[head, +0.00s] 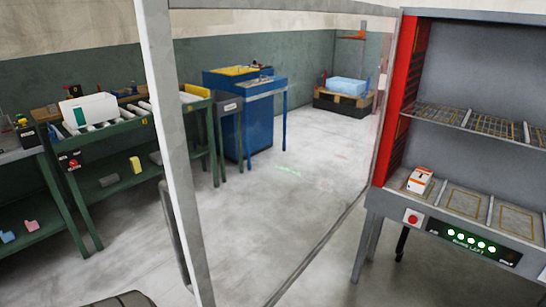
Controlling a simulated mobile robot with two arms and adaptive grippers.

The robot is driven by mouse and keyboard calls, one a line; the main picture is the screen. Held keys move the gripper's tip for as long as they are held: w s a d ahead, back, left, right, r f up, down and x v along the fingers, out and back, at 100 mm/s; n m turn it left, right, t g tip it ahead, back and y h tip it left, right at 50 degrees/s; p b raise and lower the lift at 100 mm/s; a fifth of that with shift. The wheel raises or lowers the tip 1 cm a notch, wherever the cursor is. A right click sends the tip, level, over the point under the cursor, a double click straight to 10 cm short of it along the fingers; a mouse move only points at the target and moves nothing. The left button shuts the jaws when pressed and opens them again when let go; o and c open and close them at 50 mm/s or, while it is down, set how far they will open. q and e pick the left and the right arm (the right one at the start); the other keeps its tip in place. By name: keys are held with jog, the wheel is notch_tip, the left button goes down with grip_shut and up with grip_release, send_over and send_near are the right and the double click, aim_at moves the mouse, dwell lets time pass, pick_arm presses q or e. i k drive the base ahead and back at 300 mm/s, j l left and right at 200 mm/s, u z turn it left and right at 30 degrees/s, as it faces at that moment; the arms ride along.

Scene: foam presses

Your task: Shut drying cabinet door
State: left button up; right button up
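The drying cabinet (484,48) stands at the right with its front open. Its door (176,150) is a grey frame around a clear or empty middle; I cannot tell which. The door stands wide open, reaching from the cabinet's red left side (398,95) toward me and to the left. A vertical bar (172,235), apparently the handle, is at the door's free edge, low down. A white and orange box (420,180) sits on the cabinet's lower shelf, at the left. Neither of my grippers shows in the head view.
A green roller bench (90,197) with a white box (88,113) stands at the left. A blue workstation (228,116) and a pallet (340,102) with a blue load are behind the door. Grey floor (300,215) is clear between the door and the benches.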

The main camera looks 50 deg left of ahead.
aim_at(176, 193)
jog(key=k+j, duration=0.1)
jog(key=j, duration=0.35)
jog(key=j+z, duration=0.1)
jog(key=j, duration=0.3)
jog(key=k+j, duration=0.15)
jog(key=j, duration=0.25)
jog(key=k+j+z, duration=0.15)
jog(key=j, duration=0.3)
jog(key=i+j, duration=0.1)
jog(key=j, duration=0.25)
jog(key=i+j, duration=0.1)
jog(key=j, duration=0.2)
jog(key=i+j, duration=0.1)
jog(key=j, duration=0.25)
